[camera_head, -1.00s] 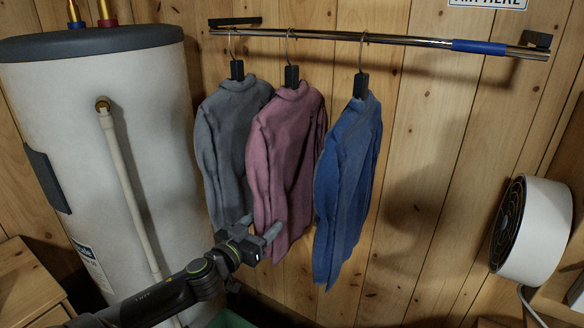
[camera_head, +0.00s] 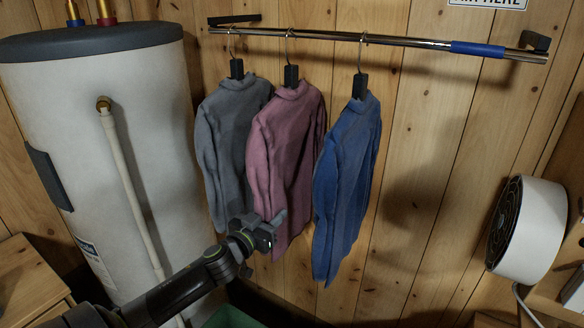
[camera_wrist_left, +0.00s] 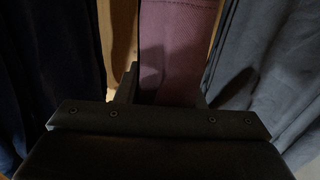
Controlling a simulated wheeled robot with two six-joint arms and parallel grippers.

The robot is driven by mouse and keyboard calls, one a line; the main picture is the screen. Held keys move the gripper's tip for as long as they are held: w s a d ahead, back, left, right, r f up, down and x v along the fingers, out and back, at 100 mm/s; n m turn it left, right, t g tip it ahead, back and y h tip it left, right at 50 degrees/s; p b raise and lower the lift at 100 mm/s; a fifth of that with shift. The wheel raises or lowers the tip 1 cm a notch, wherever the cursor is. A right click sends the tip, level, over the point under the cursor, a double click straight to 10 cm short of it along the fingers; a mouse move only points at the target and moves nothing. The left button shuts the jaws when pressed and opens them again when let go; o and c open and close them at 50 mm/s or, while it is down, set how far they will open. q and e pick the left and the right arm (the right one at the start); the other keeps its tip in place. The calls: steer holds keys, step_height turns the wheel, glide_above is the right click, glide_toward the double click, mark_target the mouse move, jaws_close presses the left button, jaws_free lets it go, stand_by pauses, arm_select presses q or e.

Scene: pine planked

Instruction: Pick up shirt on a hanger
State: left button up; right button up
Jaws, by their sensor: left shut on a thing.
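Three shirts hang on hangers: a grey shirt (camera_head: 230,140) at left, a pink shirt (camera_head: 285,150) in the middle and a blue shirt (camera_head: 345,180) at right. My left gripper (camera_head: 274,221) is at the lower part of the pink shirt, shut on its cloth. The fingertips are hard to make out. My right gripper is not in view.
A chrome rail (camera_head: 400,41) with a blue end section (camera_head: 478,48) holds the hangers. A white water heater (camera_head: 110,120) with a pipe stands at left. A round white heater (camera_head: 535,230) is at right. Pine wall (camera_head: 440,150) is bare right of the shirts.

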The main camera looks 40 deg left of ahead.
mark_target(271, 204)
arm_select(q)
steer(key=shift+r, duration=0.15)
steer(key=shift+c, duration=0.5)
steer(key=shift+r, duration=0.55)
step_height(271, 204, up, 2)
steer(key=shift+r, duration=0.1)
steer(key=s+d, duration=0.2)
steer(key=s, duration=1.6)
steer(key=shift+d, duration=0.1)
